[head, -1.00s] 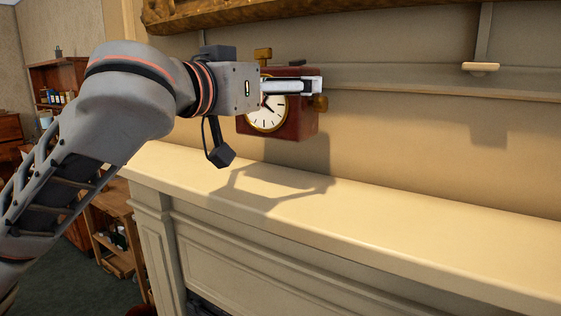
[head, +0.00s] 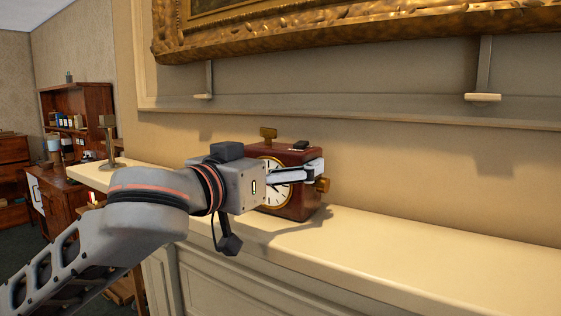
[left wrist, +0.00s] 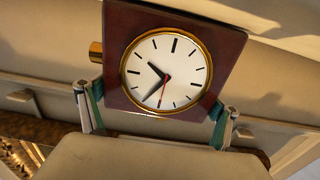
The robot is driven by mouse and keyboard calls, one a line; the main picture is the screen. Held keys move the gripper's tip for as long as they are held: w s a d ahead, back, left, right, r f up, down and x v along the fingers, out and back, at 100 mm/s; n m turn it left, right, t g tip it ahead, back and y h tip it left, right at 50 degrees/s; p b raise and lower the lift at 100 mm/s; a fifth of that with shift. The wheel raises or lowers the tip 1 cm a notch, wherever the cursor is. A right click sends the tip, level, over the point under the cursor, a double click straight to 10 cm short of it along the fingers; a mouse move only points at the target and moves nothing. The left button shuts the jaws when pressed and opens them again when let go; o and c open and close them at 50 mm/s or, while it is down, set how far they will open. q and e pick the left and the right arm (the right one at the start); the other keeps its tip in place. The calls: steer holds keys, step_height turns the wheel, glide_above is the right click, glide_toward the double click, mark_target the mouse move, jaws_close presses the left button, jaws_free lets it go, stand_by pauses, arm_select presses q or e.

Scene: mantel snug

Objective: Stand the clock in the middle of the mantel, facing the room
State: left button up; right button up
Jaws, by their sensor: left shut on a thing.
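The clock (head: 303,207) is a dark red wooden box with a round white dial and brass knobs. It is upright at the mantel (head: 430,245), a long cream shelf, with its dial turned toward the front left. Its base is at or just above the shelf; I cannot tell if it touches. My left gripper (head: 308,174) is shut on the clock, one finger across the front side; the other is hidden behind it. In the left wrist view the clock (left wrist: 120,25) sits between the two fingers (left wrist: 157,115). My right gripper is not in view.
A brass candlestick (head: 110,145) stands at the mantel's left end. A gilt picture frame (head: 350,35) hangs on the wall above. The mantel to the right of the clock is bare. A shelf unit (head: 85,110) stands at the far left.

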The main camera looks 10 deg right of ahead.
arm_select(q)
steer(key=o, duration=1.3)
steer(key=b+v, duration=0.1)
steer(key=v, duration=1.1)
steer(key=shift+r, duration=0.1)
